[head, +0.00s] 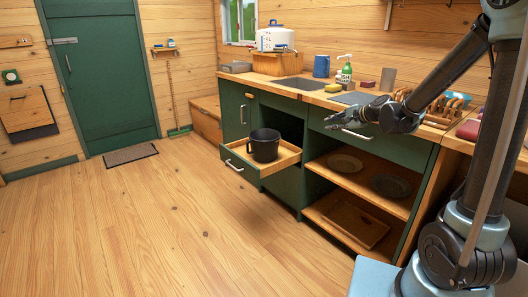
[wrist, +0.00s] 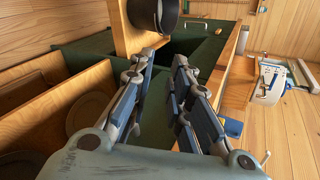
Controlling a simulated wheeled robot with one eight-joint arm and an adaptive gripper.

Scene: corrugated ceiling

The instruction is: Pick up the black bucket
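The black bucket (head: 264,147) stands upright in an open wooden drawer (head: 287,159) of the green cabinet. In the wrist view the bucket (wrist: 143,14) is partly cut off by the top edge, above the fingertips. My gripper (head: 330,119) is in front of the counter edge, to the right of the bucket and higher than it. In the wrist view my gripper (wrist: 165,62) has its two fingers spread apart with nothing between them. The fingers point toward the drawer and do not touch the bucket.
The counter holds a blue mug (head: 321,66), a green soap bottle (head: 346,69), a white container (head: 275,39) and a dish rack (head: 447,107). Open shelves with plates (head: 345,163) lie below my gripper. The wooden floor (head: 150,225) before the cabinet is clear.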

